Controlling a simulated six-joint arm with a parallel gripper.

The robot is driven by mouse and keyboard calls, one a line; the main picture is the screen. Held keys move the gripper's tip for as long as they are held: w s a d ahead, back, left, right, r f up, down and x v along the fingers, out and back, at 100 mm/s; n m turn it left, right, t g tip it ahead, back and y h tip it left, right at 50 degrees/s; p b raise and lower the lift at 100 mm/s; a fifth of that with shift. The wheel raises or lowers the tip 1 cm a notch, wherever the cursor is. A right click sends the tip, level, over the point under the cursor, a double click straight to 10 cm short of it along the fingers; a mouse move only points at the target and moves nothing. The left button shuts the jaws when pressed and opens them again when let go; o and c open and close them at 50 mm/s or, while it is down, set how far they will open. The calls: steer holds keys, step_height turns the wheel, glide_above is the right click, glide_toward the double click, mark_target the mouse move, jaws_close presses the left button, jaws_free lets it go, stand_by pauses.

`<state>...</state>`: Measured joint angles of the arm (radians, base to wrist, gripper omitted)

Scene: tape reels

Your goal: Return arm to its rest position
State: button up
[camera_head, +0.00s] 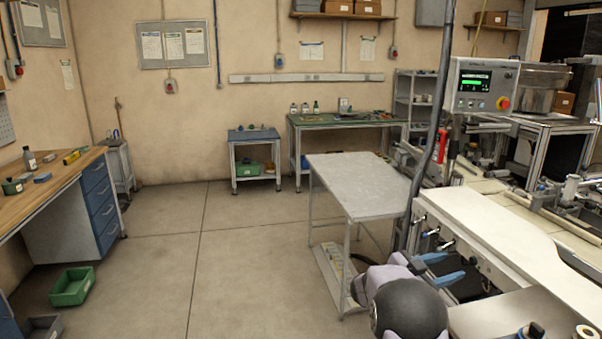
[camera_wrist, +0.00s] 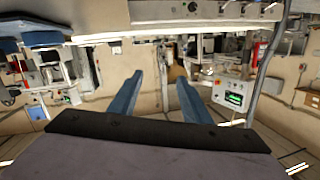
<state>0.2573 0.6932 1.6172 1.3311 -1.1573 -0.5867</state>
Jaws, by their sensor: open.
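My gripper (camera_head: 442,269) shows at the lower right of the head view, with its blue fingers pointing right beside the front edge of the white machine bench (camera_head: 490,232). The round dark wrist joint is below it. In the wrist view, the two blue fingers of my gripper (camera_wrist: 155,92) stand well apart with nothing between them. The wrist view is upside down or strongly tilted, with the bench underside along its top.
A grey metal table (camera_head: 355,180) stands left of the bench, close to my arm. A control panel (camera_head: 482,88) on a post rises above the bench. A wooden workbench (camera_head: 45,180) and a green bin (camera_head: 72,287) are at the left. The middle floor is clear.

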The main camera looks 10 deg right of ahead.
steer(key=w+a+n+t+y, duration=0.4)
steer(key=a, duration=0.3)
steer(key=w+a+n+t+y, duration=0.3)
steer(key=w+a, duration=0.1)
steer(key=a, duration=0.3)
steer(key=s+a+f+n+y+p, duration=0.1)
steer(key=s+a+f+n+y, duration=0.2)
steer(key=a, duration=0.4)
steer(key=s+a+f+n+y+p, duration=0.1)
steer(key=s+a+f+n+y, duration=0.2)
steer(key=a, duration=0.4)
steer(key=s+a+f+n+g+y, duration=0.2)
steer(key=s+a+g, duration=0.15)
steer(key=s, duration=0.35)
steer(key=s+a+f+n+g+y, duration=0.1)
steer(key=s+a+f+g+y, duration=0.1)
steer(key=s+a, duration=0.35)
steer(key=s+f+n+g+p, duration=0.1)
steer(key=s+g, duration=0.4)
steer(key=s, duration=1.2)
steer(key=shift+s+d+f+n+h, duration=0.3)
steer(key=shift+d+f+n, duration=0.1)
steer(key=shift+f+n, duration=0.2)
